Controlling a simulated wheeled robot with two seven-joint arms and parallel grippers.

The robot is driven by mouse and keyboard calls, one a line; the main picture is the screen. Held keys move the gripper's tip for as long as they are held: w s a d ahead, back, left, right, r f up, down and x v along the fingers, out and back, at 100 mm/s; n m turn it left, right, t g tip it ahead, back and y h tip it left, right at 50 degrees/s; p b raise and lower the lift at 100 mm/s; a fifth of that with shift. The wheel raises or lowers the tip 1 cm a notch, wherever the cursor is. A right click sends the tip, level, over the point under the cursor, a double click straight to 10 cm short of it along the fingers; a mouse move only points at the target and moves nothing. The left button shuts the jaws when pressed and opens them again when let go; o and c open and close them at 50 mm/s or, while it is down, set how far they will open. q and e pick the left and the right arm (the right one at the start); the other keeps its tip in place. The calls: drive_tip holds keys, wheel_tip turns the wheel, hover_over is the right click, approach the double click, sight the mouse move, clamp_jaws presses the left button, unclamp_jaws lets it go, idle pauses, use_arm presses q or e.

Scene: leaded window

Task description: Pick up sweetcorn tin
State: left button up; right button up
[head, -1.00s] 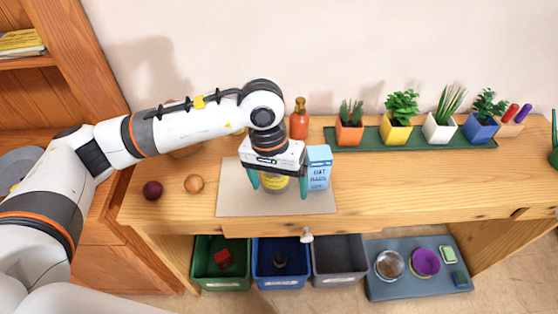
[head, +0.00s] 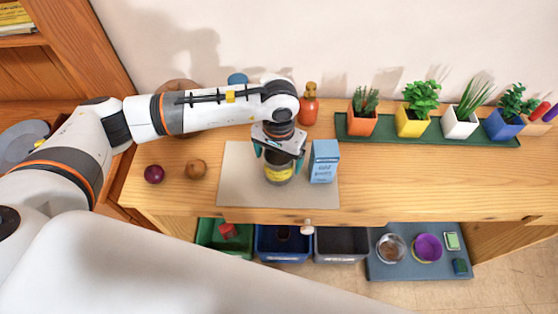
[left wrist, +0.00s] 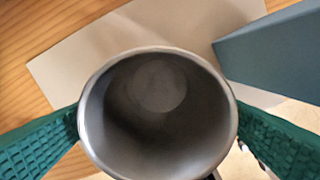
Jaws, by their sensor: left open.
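The sweetcorn tin (head: 279,176), with a yellow label, stands upright on the beige mat (head: 235,182) on the wooden table. In the left wrist view the tin (left wrist: 160,115) is open-topped and looks empty, with a grey metal inside. My left gripper (head: 279,158) is open over the tin. Its two teal fingers (left wrist: 158,142) lie on opposite sides of the tin's rim, close to it. I cannot tell whether they touch it. My right gripper is not in view.
A blue carton (head: 324,161) stands just right of the tin. An orange bottle (head: 308,107) and potted plants on a green tray (head: 400,138) are at the back. An onion (head: 196,169) and a dark red ball (head: 154,174) lie left. Bins (head: 285,243) stand below.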

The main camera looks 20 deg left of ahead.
sight(278, 164)
use_arm(q)
wheel_tip(278, 164, down, 3)
drive_tip(key=shift+f+p, duration=0.2)
drive_tip(key=shift+p, duration=0.45)
drive_tip(key=shift+w+f, duration=0.1)
drive_tip(key=shift+f, duration=0.15)
drive_tip(key=c, duration=1.1)
drive_tip(key=shift+o, duration=0.2)
drive_tip(key=shift+r, duration=0.1)
